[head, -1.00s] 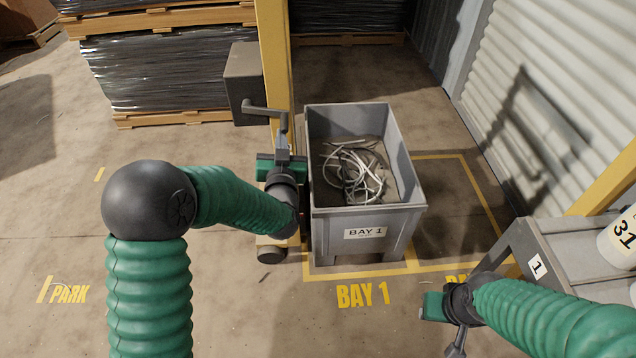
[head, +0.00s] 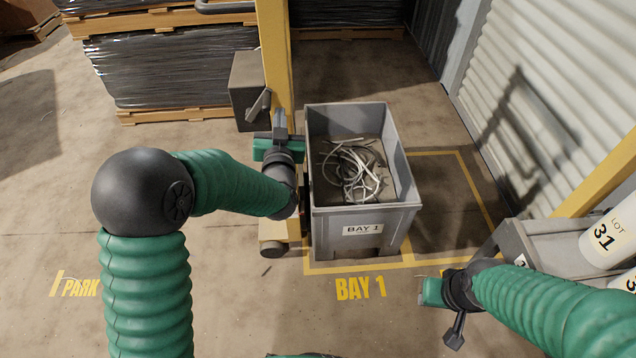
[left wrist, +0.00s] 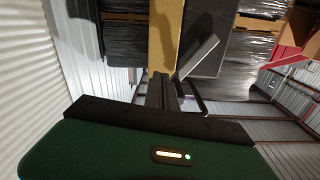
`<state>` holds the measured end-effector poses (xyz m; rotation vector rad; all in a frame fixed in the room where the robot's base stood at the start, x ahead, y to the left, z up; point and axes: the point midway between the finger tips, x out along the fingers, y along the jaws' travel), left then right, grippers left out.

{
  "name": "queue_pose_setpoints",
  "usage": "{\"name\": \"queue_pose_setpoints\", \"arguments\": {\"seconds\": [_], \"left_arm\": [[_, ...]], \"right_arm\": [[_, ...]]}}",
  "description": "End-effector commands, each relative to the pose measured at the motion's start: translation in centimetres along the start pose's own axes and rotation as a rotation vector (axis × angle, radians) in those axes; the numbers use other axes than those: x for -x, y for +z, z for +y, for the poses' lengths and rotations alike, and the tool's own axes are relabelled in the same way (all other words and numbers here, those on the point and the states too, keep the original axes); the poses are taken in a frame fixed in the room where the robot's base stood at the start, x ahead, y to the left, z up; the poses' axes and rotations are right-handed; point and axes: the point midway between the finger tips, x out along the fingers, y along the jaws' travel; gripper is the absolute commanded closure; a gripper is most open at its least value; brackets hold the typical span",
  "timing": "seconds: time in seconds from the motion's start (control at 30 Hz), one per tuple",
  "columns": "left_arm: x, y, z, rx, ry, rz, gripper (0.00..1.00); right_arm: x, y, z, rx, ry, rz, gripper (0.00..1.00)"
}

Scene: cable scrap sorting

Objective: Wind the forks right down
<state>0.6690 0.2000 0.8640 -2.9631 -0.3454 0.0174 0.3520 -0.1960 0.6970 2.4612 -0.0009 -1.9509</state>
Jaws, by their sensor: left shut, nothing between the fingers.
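A stacker with a yellow mast (head: 275,60) has a grey winch box (head: 247,85) on its left side. Its crank (head: 258,106) slants up to the right off the box; it shows as a pale bar in the left wrist view (left wrist: 198,57). My left gripper (head: 279,117) is shut and empty, close beside the crank and in front of the mast; I cannot tell if they touch. Its fingers (left wrist: 162,90) show together in the left wrist view. The forks are hidden. My right gripper (head: 455,330) hangs low at the right, its jaws unclear.
A grey bin (head: 335,213) marked BAY 1 with cable scrap (head: 352,170) stands right of the mast, inside yellow floor lines. A grey stand (head: 535,245) with white LOT containers (head: 612,238) is at right. Wrapped pallets (head: 165,75) stand behind. Floor at left is clear.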

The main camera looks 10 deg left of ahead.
Motion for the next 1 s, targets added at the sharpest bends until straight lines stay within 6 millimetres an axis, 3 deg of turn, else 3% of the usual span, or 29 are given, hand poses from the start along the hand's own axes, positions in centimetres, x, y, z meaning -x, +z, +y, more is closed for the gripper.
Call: {"name": "queue_pose_setpoints", "arguments": {"seconds": [0.23,0.7,1.0], "left_arm": [[0.8,0.6,0.4,0.0,-0.001,-0.007,1.0],[7.4,0.7,0.4,0.0,-0.001,-0.009,1.0],[8.0,0.7,0.3,0.0,-0.003,-0.009,1.0]], "right_arm": [[-0.3,0.1,0.0,0.0,0.0,0.0,0.64],[-0.4,0.1,0.0,0.0,0.0,0.0,0.64],[-0.4,0.1,0.0,0.0,0.0,0.0,0.64]]}}
